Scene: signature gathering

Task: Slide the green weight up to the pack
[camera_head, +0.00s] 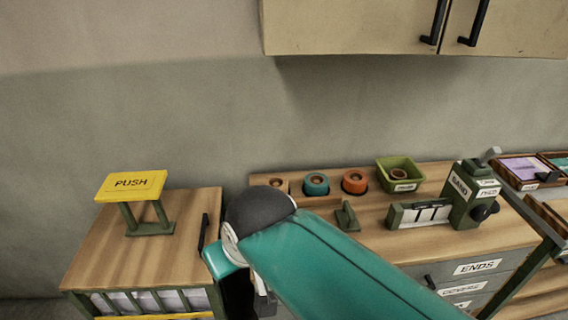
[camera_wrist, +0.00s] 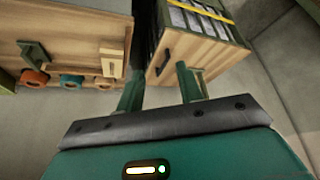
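My gripper (camera_wrist: 157,78) shows in the wrist view with its two green fingers apart and nothing between them. In the head view my teal arm and dark joint hide most of it. The pack seems to be the pale sheets (camera_head: 170,300) standing behind green bars at the front of the left cabinet; they also show under a yellow strip in the wrist view (camera_wrist: 194,22). I cannot identify the green weight for certain. A small green block with an upright part (camera_head: 346,216) stands on the right bench, also in the wrist view (camera_wrist: 34,54).
The left cabinet (camera_head: 105,245) carries a yellow PUSH sign (camera_head: 131,185) on a green stand. The right bench (camera_head: 425,172) holds teal (camera_head: 316,184) and orange (camera_head: 354,181) rolls, a green bin (camera_head: 400,174) and a green machine (camera_head: 470,195). A dark gap separates cabinet and bench.

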